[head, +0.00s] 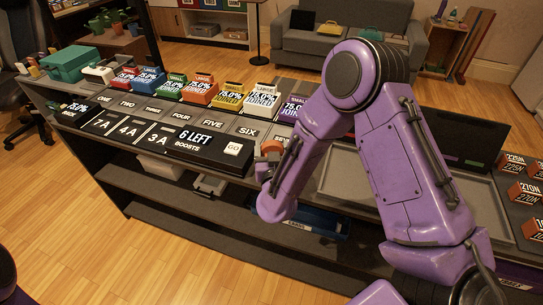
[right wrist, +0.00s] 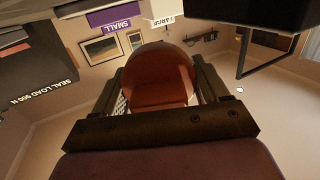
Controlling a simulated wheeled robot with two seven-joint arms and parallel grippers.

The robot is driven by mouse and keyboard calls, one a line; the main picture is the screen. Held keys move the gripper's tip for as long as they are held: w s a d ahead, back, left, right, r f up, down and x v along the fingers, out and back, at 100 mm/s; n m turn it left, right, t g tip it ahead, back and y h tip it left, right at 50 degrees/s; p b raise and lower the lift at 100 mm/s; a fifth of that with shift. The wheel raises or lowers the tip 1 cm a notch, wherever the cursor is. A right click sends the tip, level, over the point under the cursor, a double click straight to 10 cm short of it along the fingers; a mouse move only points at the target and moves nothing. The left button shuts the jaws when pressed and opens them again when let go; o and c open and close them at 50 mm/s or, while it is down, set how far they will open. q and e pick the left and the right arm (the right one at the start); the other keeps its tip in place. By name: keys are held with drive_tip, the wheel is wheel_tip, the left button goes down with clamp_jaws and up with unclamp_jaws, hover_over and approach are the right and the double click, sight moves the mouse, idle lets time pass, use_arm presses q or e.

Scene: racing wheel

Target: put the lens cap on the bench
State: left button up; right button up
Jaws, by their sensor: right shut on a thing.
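My right gripper (head: 268,160) is shut on an orange-brown round thing (head: 271,147), at the front edge of the long dark bench (head: 62,93). In the right wrist view this round thing (right wrist: 160,78) sits between the two fingers of the gripper (right wrist: 160,88). Its face is smooth and its top edge is curved. I cannot tell for sure that it is the lens cap. No other lens cap stands out in view. Part of the gripper is hidden behind my purple arm in the head view. My left gripper is not in view.
Coloured label blocks (head: 198,90) line the back of the bench, with numbered slots and black tiles (head: 203,145) in front. A grey tray (head: 338,187) lies right of the gripper, partly behind my arm. Orange blocks (head: 527,193) stand at far right. A blue bin (head: 313,222) is below.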

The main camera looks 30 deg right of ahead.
drive_tip(key=shift+w+d+f, duration=0.2)
drive_tip(key=shift+w+f, duration=0.05)
drive_tip(key=shift+f, duration=0.15)
wheel_tip(320, 180, down, 4)
drive_tip(key=shift+w+d+r, duration=0.15)
drive_tip(key=shift+r, duration=0.1)
drive_tip(key=shift+f, duration=0.15)
drive_tip(key=o, duration=0.8)
drive_tip(key=shift+c, duration=0.2)
